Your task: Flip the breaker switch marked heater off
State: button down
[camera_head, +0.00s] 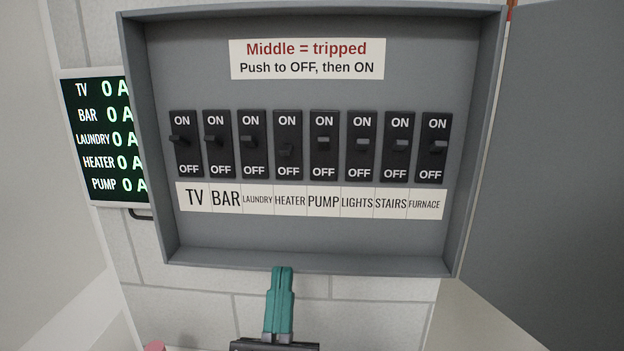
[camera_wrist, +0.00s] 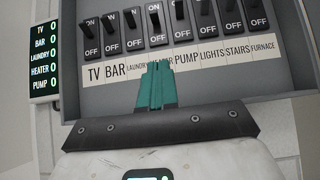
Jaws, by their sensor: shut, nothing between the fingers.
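The heater breaker (camera_head: 288,145) is a black switch in the middle of the row, above the HEATER label (camera_head: 290,201). Its dark lever (camera_head: 287,150) sits lower than the neighbouring levers, around the middle or lower part of the slot; its exact position is hard to tell. In the wrist view the heater breaker (camera_wrist: 157,25) is above the fingertips, with OFF readable. My gripper (camera_head: 282,270) has teal fingers, shut and empty. The fingers point up at the panel's lower edge, below the HEATER label, and appear apart from the switches. In the wrist view the fingertips (camera_wrist: 157,67) overlap part of the labels.
The grey breaker box (camera_head: 310,257) has raised rims around the switches. A sign (camera_head: 307,59) reads "Middle = tripped, Push to OFF, then ON". A display (camera_head: 103,137) at left shows 0 A on its rows. The open grey door (camera_head: 550,150) stands at the right.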

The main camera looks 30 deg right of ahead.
jog(key=p, duration=0.5)
send_near(286, 150)
jog(key=w+d, duration=0.3)
jog(key=w, duration=0.1)
jog(key=r+p, duration=0.2)
jog(key=r, duration=0.1)
jog(key=shift+w+d, duration=0.15)
jog(key=shift+d, duration=0.1)
jog(key=shift+r, duration=0.1)
